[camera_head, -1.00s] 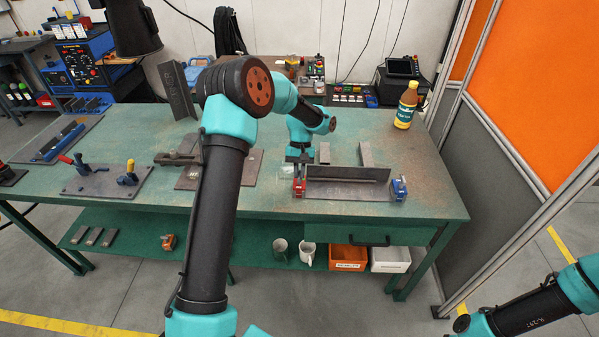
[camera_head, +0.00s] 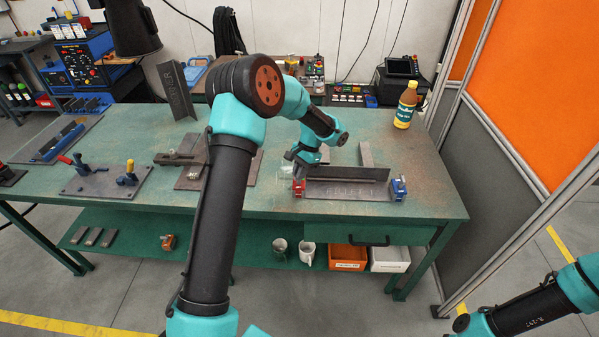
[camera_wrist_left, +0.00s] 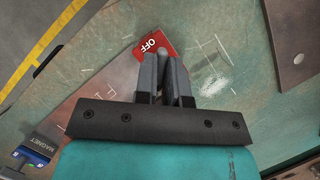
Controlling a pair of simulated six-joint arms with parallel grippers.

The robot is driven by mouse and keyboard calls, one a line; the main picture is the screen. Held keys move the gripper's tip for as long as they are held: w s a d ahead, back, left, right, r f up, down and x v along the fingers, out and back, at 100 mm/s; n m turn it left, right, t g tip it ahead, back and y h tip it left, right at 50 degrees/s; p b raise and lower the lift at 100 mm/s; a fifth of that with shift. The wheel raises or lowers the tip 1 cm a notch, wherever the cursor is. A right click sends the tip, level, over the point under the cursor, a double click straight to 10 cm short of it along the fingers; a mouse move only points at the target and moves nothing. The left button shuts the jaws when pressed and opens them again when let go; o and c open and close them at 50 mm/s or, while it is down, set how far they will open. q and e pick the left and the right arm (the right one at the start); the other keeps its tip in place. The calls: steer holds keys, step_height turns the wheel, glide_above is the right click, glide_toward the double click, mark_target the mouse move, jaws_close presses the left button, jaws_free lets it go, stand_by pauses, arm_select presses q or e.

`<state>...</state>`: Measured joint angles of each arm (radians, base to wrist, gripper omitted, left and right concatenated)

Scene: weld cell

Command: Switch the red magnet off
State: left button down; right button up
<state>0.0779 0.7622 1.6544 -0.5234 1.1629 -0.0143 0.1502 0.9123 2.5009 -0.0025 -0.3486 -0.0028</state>
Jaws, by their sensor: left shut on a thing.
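The red magnet (camera_head: 298,187) sits at the left end of a steel plate (camera_head: 345,190) on the green bench. In the left wrist view its red top (camera_wrist_left: 152,44) shows the word OFF beside my fingertips. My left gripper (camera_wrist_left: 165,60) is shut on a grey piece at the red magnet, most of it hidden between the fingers. In the head view the left gripper (camera_head: 297,172) reaches down onto the magnet, tilted. A blue magnet (camera_head: 399,189) stands at the plate's right end. My right gripper is out of view; only part of its arm shows at lower right.
An upright plate stands along the back of the steel plate, with a loose flat bar (camera_head: 366,154) behind it. Clamp fixtures (camera_head: 128,178) lie to the left. A yellow-brown bottle (camera_head: 405,105) stands at the back right. The bench's right side is clear.

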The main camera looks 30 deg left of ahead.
arm_select(q)
steer(key=m, duration=0.2)
steer(key=m+t+y, duration=0.1)
steer(key=m, duration=0.1)
steer(key=shift+m+y, duration=0.3)
steer(key=m+t+y, duration=0.1)
steer(key=m, duration=0.3)
steer(key=shift+s+d, duration=0.1)
stand_by(0.3)
steer(key=c, duration=1.2)
jaws_free()
steer(key=shift+r, duration=0.1)
steer(key=v, duration=1.7)
steer(key=shift+s+r, duration=0.2)
